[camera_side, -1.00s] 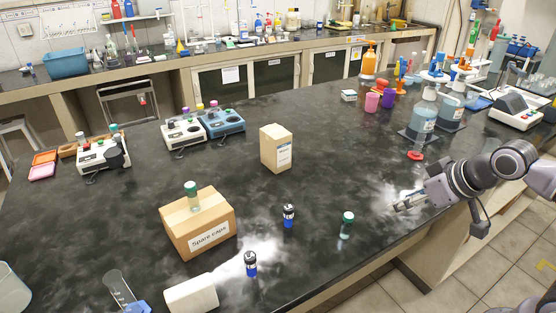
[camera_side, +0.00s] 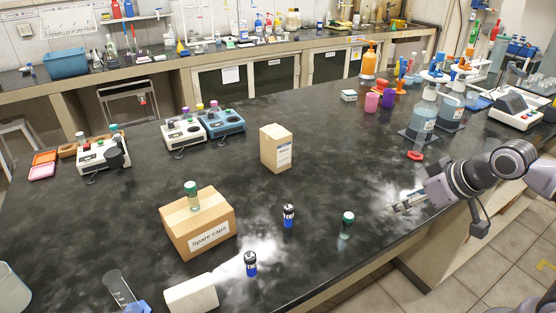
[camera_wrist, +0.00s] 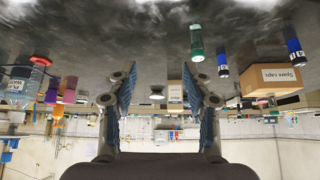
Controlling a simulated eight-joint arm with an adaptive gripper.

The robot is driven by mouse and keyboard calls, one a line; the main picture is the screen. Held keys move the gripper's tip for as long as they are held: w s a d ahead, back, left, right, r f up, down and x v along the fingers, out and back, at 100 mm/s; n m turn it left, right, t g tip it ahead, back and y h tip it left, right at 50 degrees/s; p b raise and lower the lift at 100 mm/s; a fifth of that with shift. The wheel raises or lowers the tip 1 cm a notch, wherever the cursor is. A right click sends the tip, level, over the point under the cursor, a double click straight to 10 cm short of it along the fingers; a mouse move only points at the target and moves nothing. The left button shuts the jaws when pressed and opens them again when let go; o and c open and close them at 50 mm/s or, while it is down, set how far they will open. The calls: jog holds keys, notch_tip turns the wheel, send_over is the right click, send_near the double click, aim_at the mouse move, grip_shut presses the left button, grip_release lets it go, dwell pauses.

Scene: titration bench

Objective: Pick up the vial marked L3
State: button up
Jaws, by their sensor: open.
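Several small vials stand on the black bench, and I cannot read a mark L3 on any of them. Two blue vials with dark caps stand further left, one mid-bench (camera_side: 289,216) and one nearer the front (camera_side: 250,264). In the wrist view, upside down, the green-capped vial (camera_wrist: 196,43) and two blue vials (camera_wrist: 222,64) (camera_wrist: 294,47) show. My gripper (camera_wrist: 161,88) is open and empty, low over the bench.
The cardboard Spare caps box (camera_side: 198,227) stands left, with a white block (camera_side: 191,295) in front. A second carton (camera_side: 276,148) stands further back. A red ring-shaped item (camera_side: 415,155) lies behind my gripper. The bench between my gripper and the near green-capped vial is clear.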

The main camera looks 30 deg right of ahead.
jog(key=m+g+h, duration=0.1)
jog(key=m+h, duration=1.1)
send_near(346, 222)
jog(key=shift+w+d+r, duration=0.1)
jog(key=shift+w+d, duration=0.25)
jog(key=shift+w, duration=0.1)
jog(key=shift+s+a+m, duration=0.15)
jog(key=shift+a+m, duration=0.05)
jog(key=shift+m, duration=0.1)
jog(key=shift+s+f+x, duration=0.1)
jog(key=shift+s+x, duration=0.05)
jog(key=shift+x, duration=2.55)
jog(key=shift+s+f+x, duration=0.1)
jog(key=shift+x, duration=2.6)
grip_shut()
